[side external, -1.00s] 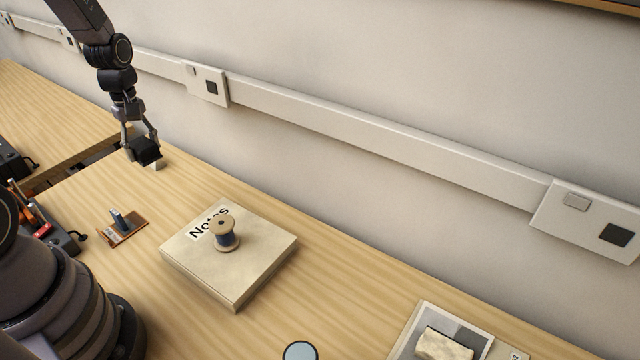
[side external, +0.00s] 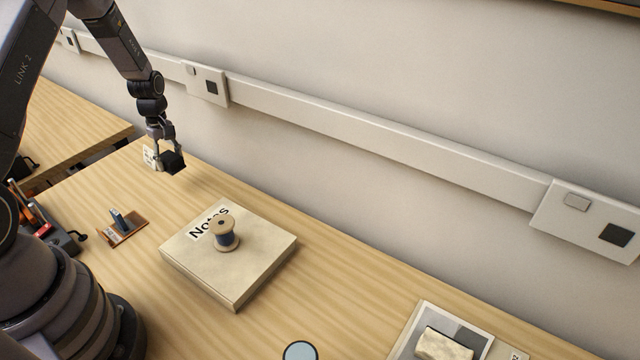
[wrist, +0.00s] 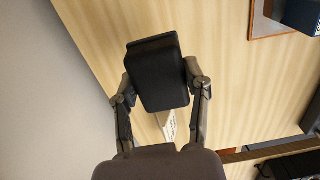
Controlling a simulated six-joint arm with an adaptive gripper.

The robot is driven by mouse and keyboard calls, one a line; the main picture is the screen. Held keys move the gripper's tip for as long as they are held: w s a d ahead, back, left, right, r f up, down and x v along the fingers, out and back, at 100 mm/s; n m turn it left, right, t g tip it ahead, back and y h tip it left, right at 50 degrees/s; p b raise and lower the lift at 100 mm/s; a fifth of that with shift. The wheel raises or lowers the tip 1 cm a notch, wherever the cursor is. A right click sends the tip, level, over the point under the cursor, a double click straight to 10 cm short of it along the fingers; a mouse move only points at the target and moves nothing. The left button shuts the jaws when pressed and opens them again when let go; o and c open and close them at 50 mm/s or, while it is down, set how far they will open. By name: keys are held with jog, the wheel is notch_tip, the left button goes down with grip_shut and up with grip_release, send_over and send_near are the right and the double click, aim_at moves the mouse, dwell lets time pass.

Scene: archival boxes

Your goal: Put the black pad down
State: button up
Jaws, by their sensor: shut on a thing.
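The black pad (side external: 173,162) is a small dark block held between the fingers of my gripper (side external: 167,154). In the wrist view the pad (wrist: 158,73) sits between the two fingertips (wrist: 160,85), tilted slightly. My gripper is shut on it. In the side view the pad is near the far left end of the table, by the wall, and appears to be above the wood. A small white card (side external: 149,157) with dark marks stands just left of the pad; part of it shows below the pad in the wrist view (wrist: 168,124).
A box marked "Notes" (side external: 262,262) carries a thread spool (side external: 223,232). A brown tray (side external: 124,234) holds a small blue item. A dark pen holder (side external: 68,243) stands at left. A photo (side external: 462,318) with a pale block lies front right. Table right of the pad is clear.

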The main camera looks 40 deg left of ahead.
aim_at(185, 181)
jog(key=w+f, duration=0.1)
jog(key=a+f, duration=0.1)
jog(key=w+f, duration=0.1)
jog(key=shift+w+a+f, duration=0.25)
jog(key=shift+w, duration=0.05)
jog(key=shift+w+a+f, duration=0.1)
jog(key=shift+w+f, duration=0.05)
jog(key=shift+f, duration=1.55)
jog(key=shift+f, duration=0.1)
jog(key=o, duration=1.1)
jog(key=shift+o, duration=0.2)
